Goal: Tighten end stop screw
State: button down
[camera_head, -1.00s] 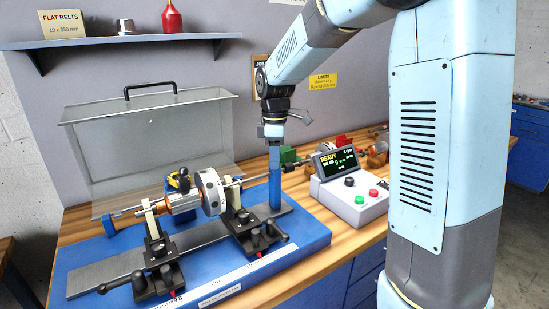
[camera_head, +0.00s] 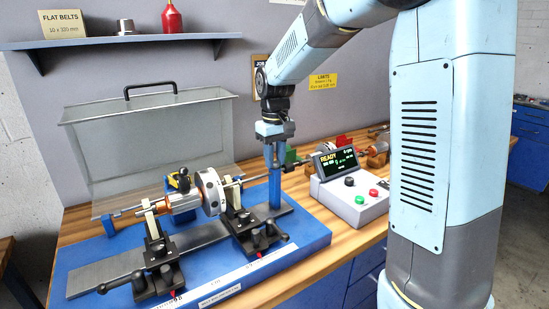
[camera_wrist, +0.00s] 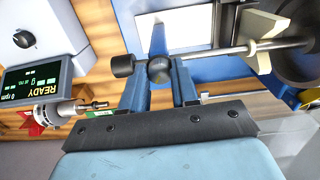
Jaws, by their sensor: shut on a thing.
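The end stop is a blue post (camera_head: 275,190) standing at the right end of the balancing stand. In the wrist view, a black round screw knob (camera_wrist: 160,71) sits between the two blue fingers of my gripper (camera_wrist: 160,92). A second black knob (camera_wrist: 123,66) sticks out sideways just left of it. My gripper (camera_head: 273,160) points straight down over the post in the head view and is shut on the screw knob. The fingers hide the knob in the head view. The rotor (camera_head: 210,190) lies on its supports left of the post, its shaft running towards it.
A control box (camera_head: 348,192) with a lit READY screen and red and green buttons stands to the right. A clear guard with a black handle (camera_head: 150,90) stands behind the rotor. Black clamp levers (camera_head: 270,235) stick out at the front of the blue base (camera_head: 300,237).

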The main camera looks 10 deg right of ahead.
aim_at(275, 161)
jog(key=m, duration=0.5)
jog(key=shift+m, duration=0.3)
jog(key=m, duration=0.5)
jog(key=shift+m, duration=0.3)
jog(key=c, duration=0.8)
grip_release()
jog(key=shift+c, duration=0.2)
jog(key=shift+r, duration=0.15)
notch_tip(275, 161, up, 14)
jog(key=shift+f, duration=0.25)
